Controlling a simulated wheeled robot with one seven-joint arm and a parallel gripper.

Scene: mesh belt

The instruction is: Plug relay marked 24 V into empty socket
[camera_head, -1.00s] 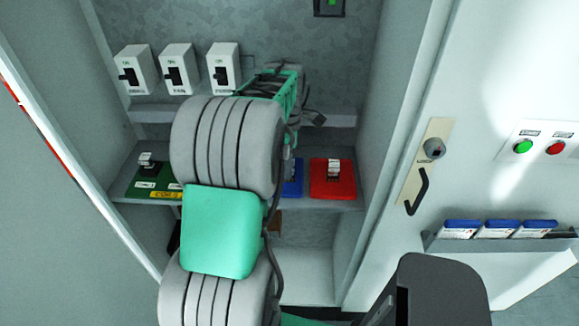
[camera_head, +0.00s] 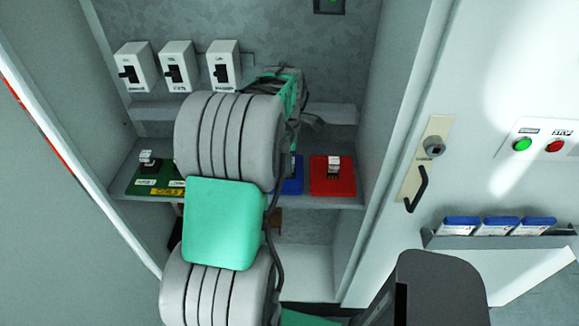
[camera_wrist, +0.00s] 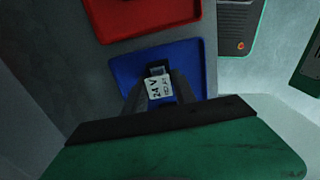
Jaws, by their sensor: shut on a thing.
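A small white relay (camera_wrist: 158,88) marked 24 V is in the wrist view, between the two grey fingers of my gripper (camera_wrist: 161,93). The fingers are shut on it. It lies over the blue tray (camera_wrist: 128,72), with a dark part at its far end; I cannot tell whether it touches the tray. In the head view the blue tray (camera_head: 294,182) is partly covered by my arm, which hides my gripper. A green board (camera_head: 140,187) with a relay-like part (camera_head: 149,160) is at the shelf's left. The empty socket cannot be made out.
A red tray (camera_head: 345,182) with a small white-topped part (camera_head: 334,165) stands right of the blue tray. Three switches (camera_head: 176,66) are on the back wall. The cabinet's side walls close in the shelf. A door with a handle (camera_head: 417,190) is at the right.

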